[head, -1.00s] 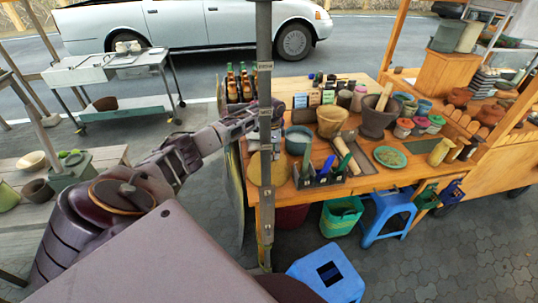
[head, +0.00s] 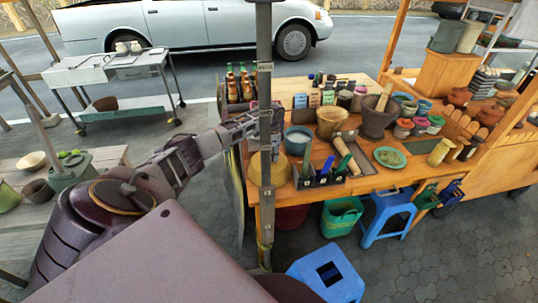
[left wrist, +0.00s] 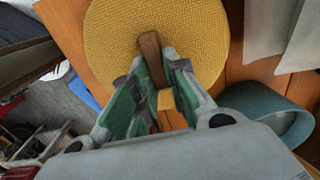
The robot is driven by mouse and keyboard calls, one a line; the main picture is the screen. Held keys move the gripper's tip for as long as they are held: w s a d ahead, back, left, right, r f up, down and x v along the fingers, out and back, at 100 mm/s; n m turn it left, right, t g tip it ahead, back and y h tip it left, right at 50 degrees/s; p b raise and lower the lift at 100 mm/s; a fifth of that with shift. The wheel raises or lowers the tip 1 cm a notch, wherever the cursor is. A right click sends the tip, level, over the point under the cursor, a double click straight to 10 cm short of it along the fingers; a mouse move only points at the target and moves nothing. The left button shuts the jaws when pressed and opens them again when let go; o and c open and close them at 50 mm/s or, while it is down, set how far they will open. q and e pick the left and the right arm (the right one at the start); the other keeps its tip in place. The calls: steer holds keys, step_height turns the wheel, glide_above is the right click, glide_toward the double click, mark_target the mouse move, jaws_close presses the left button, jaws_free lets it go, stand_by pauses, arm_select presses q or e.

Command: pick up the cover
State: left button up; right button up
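The cover is a round, yellow woven lid with a brown wooden handle; it fills the upper middle of the left wrist view (left wrist: 108,35). In the head view the cover (head: 282,170) lies at the table's near left corner, partly hidden by a pole. My left gripper (left wrist: 157,62) is open over the cover, its green-padded fingers on either side of the handle. The handle's far end shows beyond the fingertips; contact cannot be told. In the head view the left gripper is largely hidden behind the pole. My right gripper is not in view.
A vertical pole (head: 265,90) stands in front of the table corner. A blue-grey pot (head: 298,141) is close to the cover, and a dark caddy (head: 322,177) stands to its right. Bottles (head: 240,85) stand behind. A mortar (head: 378,120) is farther right on the wooden table.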

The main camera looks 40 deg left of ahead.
arm_select(q)
steer(key=shift+r, duration=0.15)
jaws_close()
steer(key=shift+r, duration=0.85)
step_height(320, 180, up, 26)
steer(key=b, duration=0.1)
stand_by(0.5)
